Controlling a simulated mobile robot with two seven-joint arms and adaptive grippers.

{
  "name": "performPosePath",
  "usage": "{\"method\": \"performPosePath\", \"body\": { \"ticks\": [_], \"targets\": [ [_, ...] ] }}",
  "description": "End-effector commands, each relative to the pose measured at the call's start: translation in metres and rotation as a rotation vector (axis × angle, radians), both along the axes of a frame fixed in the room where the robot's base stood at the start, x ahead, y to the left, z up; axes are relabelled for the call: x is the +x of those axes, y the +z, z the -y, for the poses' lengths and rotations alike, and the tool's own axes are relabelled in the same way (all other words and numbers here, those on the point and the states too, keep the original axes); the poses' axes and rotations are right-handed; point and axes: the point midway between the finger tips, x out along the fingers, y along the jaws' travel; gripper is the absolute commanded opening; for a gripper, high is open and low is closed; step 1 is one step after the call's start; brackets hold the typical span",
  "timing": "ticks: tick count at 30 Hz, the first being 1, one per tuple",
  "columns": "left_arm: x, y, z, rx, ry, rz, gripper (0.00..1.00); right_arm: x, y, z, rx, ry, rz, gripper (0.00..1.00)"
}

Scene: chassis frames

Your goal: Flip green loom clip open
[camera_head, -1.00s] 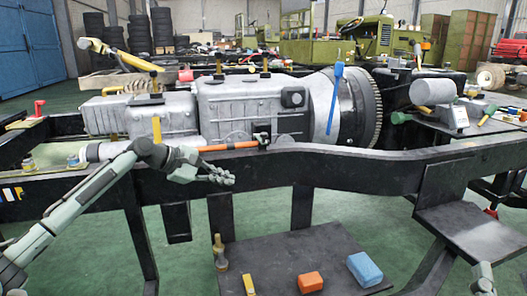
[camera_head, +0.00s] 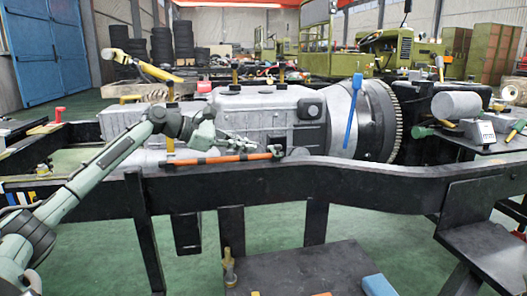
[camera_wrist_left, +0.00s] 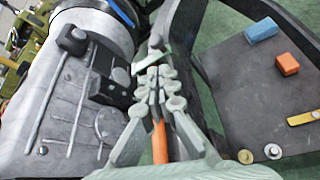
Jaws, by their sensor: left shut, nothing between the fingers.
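My left gripper (camera_head: 248,145), pale green-grey, is shut and empty just above the orange loom tube (camera_head: 215,160) along the chassis rail. In the left wrist view the shut fingers (camera_wrist_left: 157,76) lie over the tube (camera_wrist_left: 160,142), near its far end. A black fitting (camera_head: 298,153) sits at the tube's right end in the head view. My right gripper is not in view.
The grey gearbox (camera_head: 268,112) stands behind the tube. A blue strap-like tool (camera_head: 353,112) leans on the bell housing. The black chassis rail (camera_head: 330,188) runs in front. A low dark table (camera_head: 290,270) bears a blue block (camera_head: 378,286) and a brass fitting (camera_head: 229,268).

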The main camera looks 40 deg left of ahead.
Motion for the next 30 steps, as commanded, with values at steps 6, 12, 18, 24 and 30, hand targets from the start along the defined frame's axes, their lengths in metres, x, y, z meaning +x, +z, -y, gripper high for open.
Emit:
{"method": "performPosePath", "body": {
  "ticks": [6, 12, 18, 24, 30],
  "targets": [
    [0.029, -0.012, 0.017, 0.0, -0.001, 0.004, 0.0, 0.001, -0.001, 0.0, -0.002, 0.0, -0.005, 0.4],
    [0.044, -0.021, 0.025, -0.001, 0.0, 0.001, 0.0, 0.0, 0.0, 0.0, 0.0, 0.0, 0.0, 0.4],
    [0.047, -0.022, 0.027, 0.001, 0.0, 0.0, 0.0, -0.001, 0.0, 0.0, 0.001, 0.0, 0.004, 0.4],
    [0.046, -0.022, 0.026, 0.001, 0.0, 0.0, 0.0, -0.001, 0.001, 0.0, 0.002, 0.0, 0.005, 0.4],
    [0.046, -0.02, 0.026, -0.003, 0.0, -0.003, 0.0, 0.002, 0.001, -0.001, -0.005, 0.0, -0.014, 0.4]
  ]
}}
